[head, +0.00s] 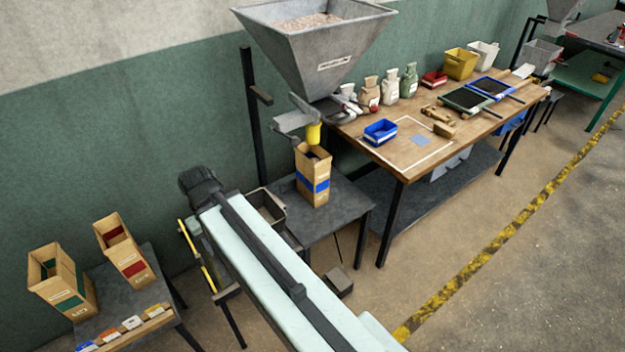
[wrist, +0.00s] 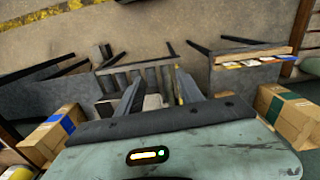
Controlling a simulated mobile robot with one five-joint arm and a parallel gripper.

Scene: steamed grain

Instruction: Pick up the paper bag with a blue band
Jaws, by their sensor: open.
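The paper bag with a blue band (head: 315,166) stands upright and open-topped on a small dark table (head: 345,200) under the hopper's yellow spout. It also shows at the left of the wrist view (wrist: 42,138), with its blue band facing up and right. My gripper (wrist: 158,88) shows in the wrist view with its two dark fingers apart and no bag between them. It is to one side of the blue-banded bag and not touching it. In the head view the fingers cannot be made out; my pale arm crosses the lower middle.
A green-banded bag (head: 63,283) and a red-banded bag (head: 125,252) stand on another dark table at the left. A large hopper (head: 320,45) hangs above the blue-banded bag. A wooden workbench (head: 405,155) stands to its right. Open floor lies at the front right.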

